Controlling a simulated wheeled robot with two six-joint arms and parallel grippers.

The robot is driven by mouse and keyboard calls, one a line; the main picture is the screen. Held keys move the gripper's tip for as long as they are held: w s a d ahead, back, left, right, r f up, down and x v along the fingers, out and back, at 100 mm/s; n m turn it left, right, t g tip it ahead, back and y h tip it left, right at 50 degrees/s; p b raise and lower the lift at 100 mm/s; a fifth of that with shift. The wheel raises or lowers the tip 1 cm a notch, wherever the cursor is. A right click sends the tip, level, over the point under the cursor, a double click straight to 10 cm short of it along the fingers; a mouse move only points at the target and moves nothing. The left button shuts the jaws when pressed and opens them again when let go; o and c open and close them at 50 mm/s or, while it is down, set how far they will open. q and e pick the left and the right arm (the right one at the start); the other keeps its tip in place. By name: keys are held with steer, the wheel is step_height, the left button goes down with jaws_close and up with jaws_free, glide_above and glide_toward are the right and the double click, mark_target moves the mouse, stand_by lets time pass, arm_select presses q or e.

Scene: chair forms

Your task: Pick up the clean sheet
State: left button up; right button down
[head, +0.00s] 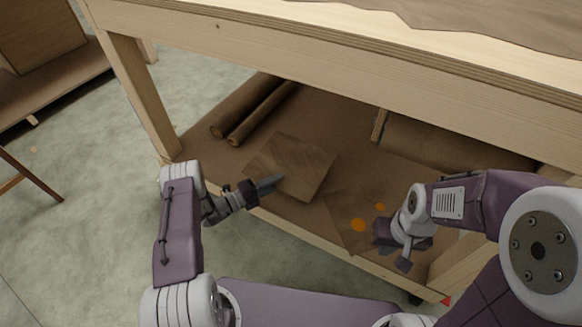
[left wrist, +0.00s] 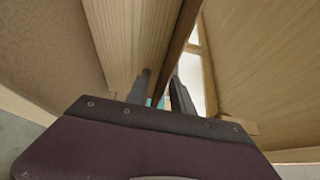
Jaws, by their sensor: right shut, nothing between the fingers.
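The clean sheet (head: 291,160), plain brown with no spots, lies on the lower shelf under the workbench. My left gripper (head: 277,183) is at the sheet's front edge, its fingers pointing right. In the left wrist view its fingers (left wrist: 162,92) stand apart with a gap between them. A thin brown strip runs in line with that gap; I cannot tell if it is the sheet seen edge-on. A second sheet (head: 345,236) with orange spots lies to the right. My right gripper (head: 393,250) is shut and empty over that spotted sheet; its fingertips are partly hidden.
Two brown rolls (head: 252,108) lie at the back left of the lower shelf (head: 205,150). The workbench top (head: 300,35) overhangs it, with a wooden leg (head: 145,95) at the left. A wooden divider (head: 379,124) stands at the back.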

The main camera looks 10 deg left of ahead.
arm_select(q)
steer(key=shift+w+d, duration=0.15)
jaws_close()
stand_by(1.4)
